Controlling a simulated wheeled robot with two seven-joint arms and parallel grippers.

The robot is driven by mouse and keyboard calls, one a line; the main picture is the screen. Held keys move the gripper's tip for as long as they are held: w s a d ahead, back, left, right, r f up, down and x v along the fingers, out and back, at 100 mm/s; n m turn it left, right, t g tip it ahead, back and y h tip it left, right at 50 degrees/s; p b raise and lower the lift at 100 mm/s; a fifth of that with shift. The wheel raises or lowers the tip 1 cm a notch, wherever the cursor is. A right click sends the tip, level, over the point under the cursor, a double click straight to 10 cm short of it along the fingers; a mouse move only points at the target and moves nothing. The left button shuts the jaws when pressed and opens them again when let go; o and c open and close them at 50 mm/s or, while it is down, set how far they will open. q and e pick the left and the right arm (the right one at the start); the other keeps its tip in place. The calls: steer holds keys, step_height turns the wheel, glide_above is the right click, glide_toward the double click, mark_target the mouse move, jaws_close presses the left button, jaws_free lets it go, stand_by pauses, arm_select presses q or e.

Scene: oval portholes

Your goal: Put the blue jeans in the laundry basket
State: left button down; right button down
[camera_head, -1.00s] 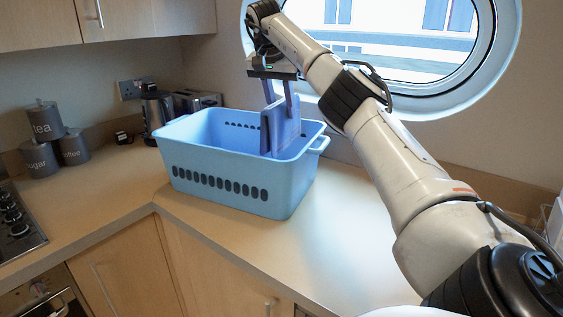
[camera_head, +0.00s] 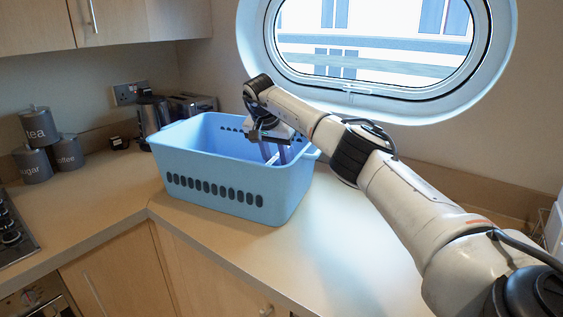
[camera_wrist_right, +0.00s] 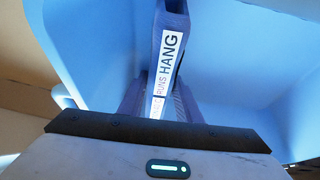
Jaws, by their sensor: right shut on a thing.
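The light blue laundry basket (camera_head: 228,170) stands on the counter, with oval holes along its side. My right gripper (camera_head: 275,152) reaches down into its right end, fingers below the rim. It is shut on a flat, narrow, blue thing, which I take for the blue jeans (camera_wrist_right: 167,62). A white strip on it reads "HANG" and "RUNS"; it looks stiff and slab-like. In the head view, only a pale edge shows between the fingers; the basket wall hides its lower part. I cannot tell whether it touches the basket floor. My left gripper is not in view.
Grey canisters (camera_head: 38,128) stand at the left, with a kettle (camera_head: 153,115) and a toaster (camera_head: 192,104) behind the basket. A hob (camera_head: 12,225) is at the left edge. The counter (camera_head: 335,225) right of the basket is clear. An oval window is behind.

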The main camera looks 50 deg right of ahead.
steer(key=shift+r, duration=0.15)
steer(key=c, duration=1.3)
jaws_free()
steer(key=v, duration=1.2)
steer(key=shift+s+a, duration=0.1)
